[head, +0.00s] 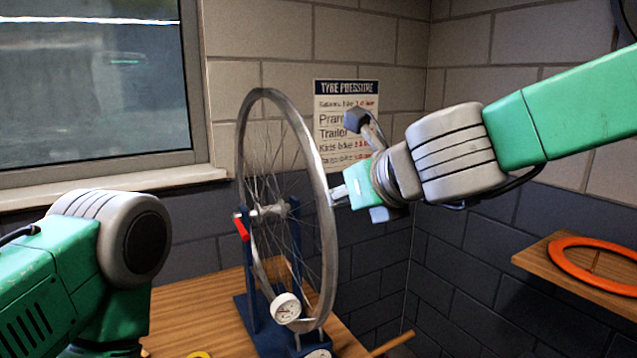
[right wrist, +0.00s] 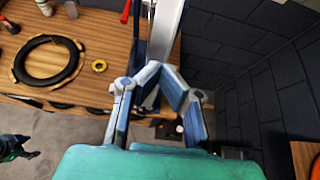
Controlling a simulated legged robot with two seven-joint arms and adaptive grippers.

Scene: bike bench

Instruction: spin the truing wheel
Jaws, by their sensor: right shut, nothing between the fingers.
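The truing wheel (head: 325,215) is a bare silver rim with thin spokes, upright in a blue stand (head: 250,305) on the wooden bench. A red lever (head: 241,227) and a round white dial (head: 286,308) are on the stand. My right gripper (head: 337,195) is at the right side of the rim, its fingertips close to it; I cannot tell if they touch. In the right wrist view its fingers (right wrist: 160,70) are shut and empty, just below the rim (right wrist: 165,32). My left arm comes in at the lower left; its gripper is not shown.
An orange ring (head: 600,270) lies on a wooden shelf (head: 540,258) at the right. A brick wall with a poster (head: 345,100) stands behind the wheel.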

